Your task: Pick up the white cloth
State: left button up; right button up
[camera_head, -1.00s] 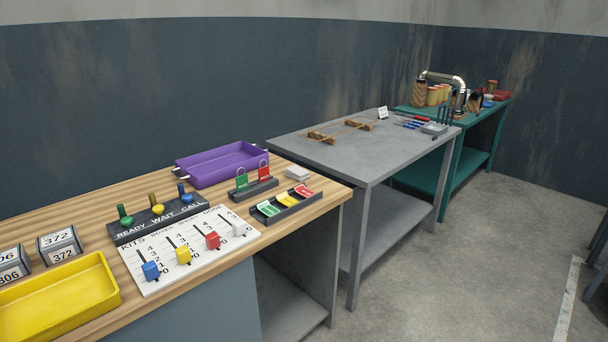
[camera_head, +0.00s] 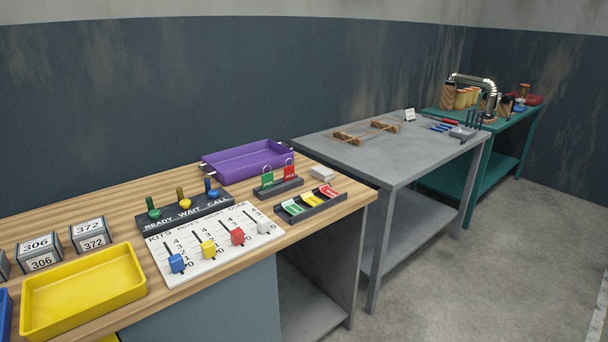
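A small white folded item (camera_head: 322,174), which looks like the white cloth, lies flat on the wooden bench near its far right corner. It is to the right of the red and green tags and behind the black tray of coloured cards. It is small in the picture, so its material is hard to tell. Nothing covers it. Neither of my grippers shows in the head view.
The wooden bench (camera_head: 122,200) holds a purple tray (camera_head: 247,160), a yellow tray (camera_head: 82,290), a slider board (camera_head: 214,243) and a black card tray (camera_head: 310,205). A grey table (camera_head: 375,158) and a green bench (camera_head: 505,125) stand beyond. Floor at right is clear.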

aim_at(320, 172)
jog(key=i+l+u, duration=0.2)
jog(key=u, duration=0.25)
jog(key=i+l+u, duration=0.15)
jog(key=l+u, duration=0.35)
jog(key=i+l+u, duration=0.15)
jog(key=l, duration=0.55)
jog(key=i+l+u, duration=0.15)
jog(key=l, duration=0.55)
jog(key=i+l+u, duration=0.15)
jog(key=l, duration=0.55)
jog(key=l+u, duration=0.15)
jog(key=l, duration=0.55)
